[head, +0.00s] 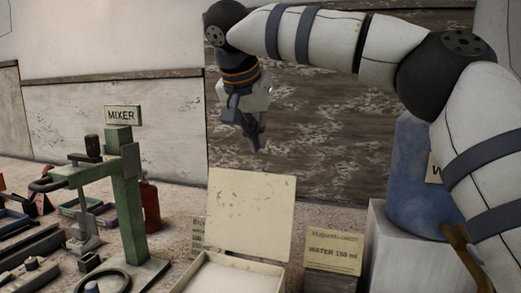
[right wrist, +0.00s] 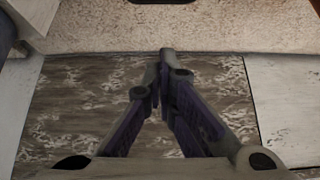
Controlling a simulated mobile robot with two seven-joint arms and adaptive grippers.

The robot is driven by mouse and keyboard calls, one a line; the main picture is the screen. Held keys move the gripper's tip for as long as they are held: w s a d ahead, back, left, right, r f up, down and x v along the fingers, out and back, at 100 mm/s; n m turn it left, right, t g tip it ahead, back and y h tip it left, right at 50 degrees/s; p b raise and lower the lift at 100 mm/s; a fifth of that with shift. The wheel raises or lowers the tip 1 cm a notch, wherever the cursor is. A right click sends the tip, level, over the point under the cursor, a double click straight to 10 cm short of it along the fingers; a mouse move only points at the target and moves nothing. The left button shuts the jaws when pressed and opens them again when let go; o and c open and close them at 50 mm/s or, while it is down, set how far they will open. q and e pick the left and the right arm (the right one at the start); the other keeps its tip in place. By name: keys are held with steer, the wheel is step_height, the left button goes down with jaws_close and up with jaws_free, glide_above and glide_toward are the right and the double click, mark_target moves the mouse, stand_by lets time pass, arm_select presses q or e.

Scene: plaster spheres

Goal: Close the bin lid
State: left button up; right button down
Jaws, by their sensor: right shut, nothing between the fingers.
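The bin (head: 222,276) is a pale box at the bottom middle of the head view, with light material inside. Its lid (head: 250,216) is a cream panel standing up, open, at the bin's back edge. My right gripper (head: 258,146) hangs above and behind the lid, apart from it, fingers pointing down. In the right wrist view the fingertips (right wrist: 165,52) are together with nothing between them. A pale panel corner at the upper left of that view may be the lid; I cannot tell. My left gripper is not in view.
A green mixer stand (head: 128,190) with a MIXER sign stands left of the bin. A water label card (head: 333,252) is right of it. A blue water container (head: 413,180) stands on a white block farther right. A dark weathered panel (head: 330,110) is behind.

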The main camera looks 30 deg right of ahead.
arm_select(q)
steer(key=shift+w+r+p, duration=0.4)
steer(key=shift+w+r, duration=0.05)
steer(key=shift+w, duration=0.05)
arm_select(e)
step_height(320, 180, down, 7)
steer(key=shift+w+d, duration=0.25)
steer(key=shift+d, duration=0.1)
